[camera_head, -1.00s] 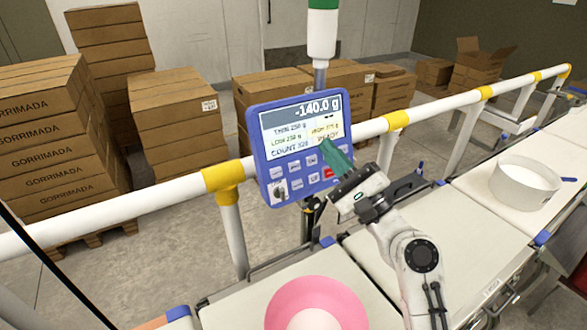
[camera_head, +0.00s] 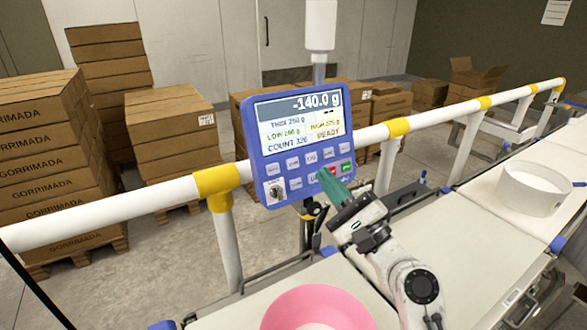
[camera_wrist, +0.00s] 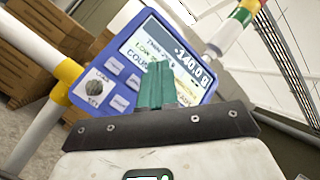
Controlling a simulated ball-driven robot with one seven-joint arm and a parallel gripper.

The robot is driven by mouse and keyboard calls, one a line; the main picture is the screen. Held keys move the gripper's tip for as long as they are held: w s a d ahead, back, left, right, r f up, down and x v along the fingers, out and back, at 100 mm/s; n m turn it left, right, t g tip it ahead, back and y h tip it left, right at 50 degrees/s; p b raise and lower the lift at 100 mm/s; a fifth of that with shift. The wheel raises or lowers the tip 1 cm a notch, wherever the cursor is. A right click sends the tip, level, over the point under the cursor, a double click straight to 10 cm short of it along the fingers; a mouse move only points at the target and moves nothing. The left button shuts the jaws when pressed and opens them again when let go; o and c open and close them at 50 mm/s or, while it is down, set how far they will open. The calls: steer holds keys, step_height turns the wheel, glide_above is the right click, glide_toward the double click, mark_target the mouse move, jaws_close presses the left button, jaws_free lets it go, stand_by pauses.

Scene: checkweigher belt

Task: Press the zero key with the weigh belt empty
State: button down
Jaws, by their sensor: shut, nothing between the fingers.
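The blue checkweigher terminal (camera_head: 300,205) stands at the guard rail in the head view. Its screen (camera_head: 301,118) reads -140.0 g, COUNT 326 and READY. Two rows of keys lie below the screen, with a key switch (camera_head: 275,190) at lower left. Which key is zero is too small to tell. My gripper (camera_head: 325,176) is shut and empty, its green fingers at the lower key row, covering part of it. Contact cannot be told. In the wrist view the green fingers (camera_wrist: 157,85) overlap the terminal (camera_wrist: 72,90). The weigh belt (camera_head: 360,262) shows bare near my arm.
A pink bowl (camera_head: 285,310) sits on the near belt and a white round tub (camera_head: 535,190) on the far right belt. A white rail with yellow joints (camera_head: 215,180) runs behind the belts. Stacked cartons (camera_head: 165,130) stand beyond it.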

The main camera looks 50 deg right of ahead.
mark_target(293, 163)
steer(key=shift+w+d+f+b, duration=0.3)
steer(key=shift+w+d+f, duration=0.1)
steer(key=shift+w, duration=0.95)
steer(key=shift+w+d+f+b, duration=0.25)
steer(key=shift+w+d+f, duration=0.15)
steer(key=shift+w, duration=0.95)
steer(key=shift+w+d+f+b, duration=0.3)
steer(key=shift+w+d+f, duration=0.1)
steer(key=shift+w, duration=0.95)
steer(key=shift+w, duration=0.1)
steer(key=shift+w+d+f, duration=0.1)
steer(key=shift+w, duration=0.2)
steer(key=shift+w+d+f+b, duration=0.1)
steer(key=shift+w+b, duration=0.2)
steer(key=shift+w, duration=0.05)
steer(key=shift+s+a+r, duration=0.15)
steer(key=shift+s, duration=0.25)
steer(key=shift+s+a+r, duration=0.1)
steer(key=shift+s, duration=0.3)
